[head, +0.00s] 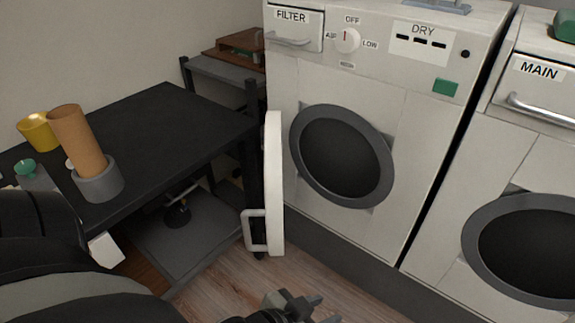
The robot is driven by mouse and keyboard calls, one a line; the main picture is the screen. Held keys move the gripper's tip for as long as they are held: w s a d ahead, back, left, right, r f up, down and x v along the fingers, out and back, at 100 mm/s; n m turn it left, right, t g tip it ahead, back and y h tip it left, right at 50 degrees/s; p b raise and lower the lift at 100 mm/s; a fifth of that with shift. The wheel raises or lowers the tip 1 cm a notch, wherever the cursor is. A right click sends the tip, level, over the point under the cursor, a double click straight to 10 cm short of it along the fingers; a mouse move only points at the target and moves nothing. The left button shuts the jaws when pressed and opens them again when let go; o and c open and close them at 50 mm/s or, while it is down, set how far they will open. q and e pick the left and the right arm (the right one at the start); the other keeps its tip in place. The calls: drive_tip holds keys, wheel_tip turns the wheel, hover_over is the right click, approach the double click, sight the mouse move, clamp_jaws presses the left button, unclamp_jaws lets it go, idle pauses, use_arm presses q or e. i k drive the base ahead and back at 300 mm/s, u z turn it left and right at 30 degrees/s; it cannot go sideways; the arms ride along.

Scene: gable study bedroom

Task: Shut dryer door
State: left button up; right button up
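The dryer (415,150) is the white machine marked DRY. Its round opening, with a grey ring (377,150) and dark inside, is uncovered. The dryer door (274,180) stands open at the left of the opening, seen nearly edge-on. Its pale loop handle (250,232) sticks out to the left near the lower end. My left gripper (300,309) shows at the bottom edge, below the door and apart from it in the picture. It is partly cut off, and its finger spacing is unclear. My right gripper is not in view.
A black table (165,125) at the left holds a yellow cup (39,132), a brown tube in a grey holder (103,181) and a small green item (26,168). A second machine marked MAIN (520,150) stands at the right. Wooden floor (220,290) lies below the door.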

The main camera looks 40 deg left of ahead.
sight(273, 211)
drive_tip(key=k, duration=0.95)
drive_tip(key=u, duration=0.95)
drive_tip(key=i, duration=0.5)
drive_tip(key=z, duration=0.65)
drive_tip(key=k, duration=0.05)
drive_tip(key=z, duration=0.5)
drive_tip(key=i, duration=0.25)
drive_tip(key=u, duration=0.35)
